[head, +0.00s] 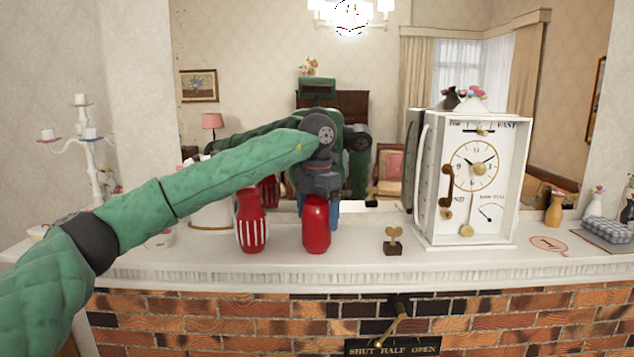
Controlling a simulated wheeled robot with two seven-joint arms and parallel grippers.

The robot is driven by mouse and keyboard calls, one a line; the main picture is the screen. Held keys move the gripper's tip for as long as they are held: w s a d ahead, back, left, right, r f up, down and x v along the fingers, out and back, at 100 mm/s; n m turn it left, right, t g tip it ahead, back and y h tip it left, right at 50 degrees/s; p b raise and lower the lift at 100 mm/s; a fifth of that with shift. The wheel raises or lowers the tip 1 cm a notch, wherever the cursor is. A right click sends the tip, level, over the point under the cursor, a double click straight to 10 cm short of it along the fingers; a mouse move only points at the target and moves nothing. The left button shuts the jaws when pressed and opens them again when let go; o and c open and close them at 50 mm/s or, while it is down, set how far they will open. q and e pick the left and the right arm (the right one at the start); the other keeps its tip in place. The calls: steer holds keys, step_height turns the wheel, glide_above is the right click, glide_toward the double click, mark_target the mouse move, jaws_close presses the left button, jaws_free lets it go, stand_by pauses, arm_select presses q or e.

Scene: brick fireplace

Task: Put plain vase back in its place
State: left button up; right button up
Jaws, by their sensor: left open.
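The plain red vase (316,226) stands upright on the white mantel shelf (350,259), left of the clock. My left gripper (319,192) is at the top of this vase, with its arm coming in from the left. It is open; its fingertips are mostly hidden, and I cannot tell whether they touch the vase. A red vase with white stripes (251,230) stands just to the left, apart from the plain one. My right gripper is not in view.
A white clock (471,180) stands to the right. A small brass key on a dark base (393,241) sits between the plain vase and the clock. A white candelabrum (84,140) is at left. A mirror behind the shelf reflects the room and my body.

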arm_select(q)
step_height(320, 180, up, 9)
steer(key=b, duration=0.3)
steer(key=shift+r, duration=0.45)
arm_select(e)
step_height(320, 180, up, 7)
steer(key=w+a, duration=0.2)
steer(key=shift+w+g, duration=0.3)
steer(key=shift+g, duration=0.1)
arm_select(q)
steer(key=shift+f, duration=0.1)
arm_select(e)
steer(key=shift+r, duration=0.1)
